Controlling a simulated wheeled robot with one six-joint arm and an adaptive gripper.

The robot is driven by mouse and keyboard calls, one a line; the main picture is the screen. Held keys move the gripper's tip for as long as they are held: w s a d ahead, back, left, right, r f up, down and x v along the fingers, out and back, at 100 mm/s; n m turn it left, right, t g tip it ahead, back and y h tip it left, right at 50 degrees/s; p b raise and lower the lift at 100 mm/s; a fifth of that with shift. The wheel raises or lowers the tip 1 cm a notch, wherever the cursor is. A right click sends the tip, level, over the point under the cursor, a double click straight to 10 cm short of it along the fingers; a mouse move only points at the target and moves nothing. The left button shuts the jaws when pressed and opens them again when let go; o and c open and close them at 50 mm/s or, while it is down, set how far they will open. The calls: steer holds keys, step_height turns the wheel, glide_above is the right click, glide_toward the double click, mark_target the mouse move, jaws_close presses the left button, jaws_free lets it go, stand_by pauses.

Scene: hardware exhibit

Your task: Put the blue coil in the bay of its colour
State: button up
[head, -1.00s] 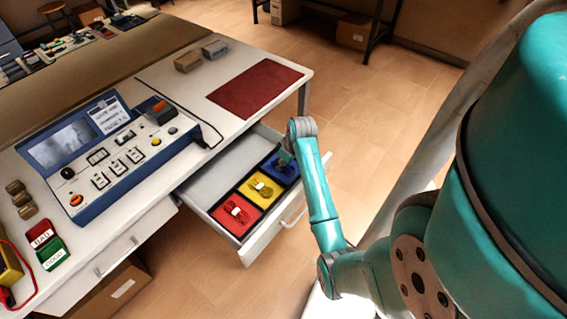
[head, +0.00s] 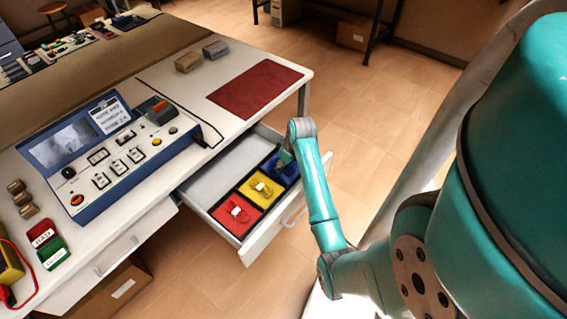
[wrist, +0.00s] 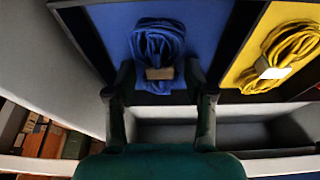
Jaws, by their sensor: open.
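The blue coil (wrist: 158,42), bound with a tan band, lies in the blue bay (wrist: 99,26) in the wrist view. The blue bay also shows at the far right end of the row of bays in the head view (head: 292,174), where my arm partly covers it. My gripper (wrist: 158,75) is open and empty, its two fingertips just below the coil in the picture, one to each side. I see no finger closed on the coil. In the head view my gripper (head: 285,158) is small and partly hidden over the blue bay.
The yellow bay holds a yellow coil (wrist: 283,52), and the red bay holds a red coil (head: 239,210). The bays sit in an open drawer (head: 215,180) under a white table. A blue instrument panel (head: 115,155) and a dark red mat (head: 255,86) are on the table.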

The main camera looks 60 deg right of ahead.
steer(key=shift+s+a+f, duration=0.25)
steer(key=shift+a+f, duration=0.05)
steer(key=shift+f, duration=0.3)
steer(key=shift+r, duration=0.2)
steer(key=d+v, duration=0.1)
steer(key=v, duration=1.1)
steer(key=shift+w+a+r, duration=0.15)
steer(key=shift+a+r, duration=0.1)
steer(key=shift+r, duration=0.3)
